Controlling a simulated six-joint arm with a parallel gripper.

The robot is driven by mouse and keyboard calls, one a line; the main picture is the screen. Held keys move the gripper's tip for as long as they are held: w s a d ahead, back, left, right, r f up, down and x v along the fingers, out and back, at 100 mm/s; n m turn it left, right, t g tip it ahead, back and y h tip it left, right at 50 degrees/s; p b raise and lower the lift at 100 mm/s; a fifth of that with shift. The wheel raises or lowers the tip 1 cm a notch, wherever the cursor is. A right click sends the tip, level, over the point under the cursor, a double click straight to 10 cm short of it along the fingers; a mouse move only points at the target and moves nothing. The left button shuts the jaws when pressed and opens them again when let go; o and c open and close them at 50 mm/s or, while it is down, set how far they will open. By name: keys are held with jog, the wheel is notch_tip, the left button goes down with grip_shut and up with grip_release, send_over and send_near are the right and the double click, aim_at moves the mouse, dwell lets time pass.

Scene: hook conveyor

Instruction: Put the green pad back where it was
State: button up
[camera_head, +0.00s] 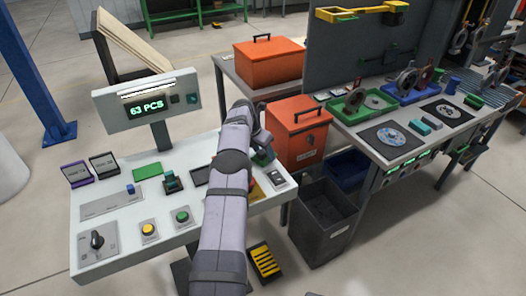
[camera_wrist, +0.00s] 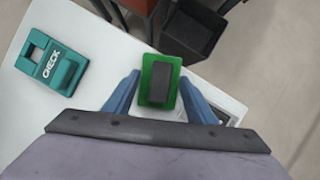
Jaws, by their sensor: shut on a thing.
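My gripper (camera_wrist: 159,78) is shut on a green pad (camera_wrist: 146,86) with a dark grey block on its top. The two blue fingers stand on either side of it. In the wrist view the pad appears over the white desk top, close to its edge; I cannot tell whether it touches the desk. In the head view my gripper (camera_head: 261,147) is at the right end of the desk, and my arm hides most of it. Only a bit of green (camera_head: 262,158) shows there. A separate flat green rectangle (camera_head: 147,171) lies on the desk's left half.
The white desk (camera_head: 130,208) holds a teal CHECK piece (camera_wrist: 54,64), yellow and green buttons (camera_head: 165,223), a black knob (camera_head: 97,240) and a display (camera_head: 147,106) reading 63 PCS. An orange bin (camera_head: 297,140) and a dark open bin (camera_head: 325,225) stand beyond the right edge.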

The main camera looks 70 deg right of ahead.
jog(key=shift+f, duration=0.15)
jog(key=o, duration=1)
jog(key=shift+c, duration=0.2)
jog(key=b+v, duration=0.3)
jog(key=v, duration=0.9)
jog(key=shift+w+a, duration=0.1)
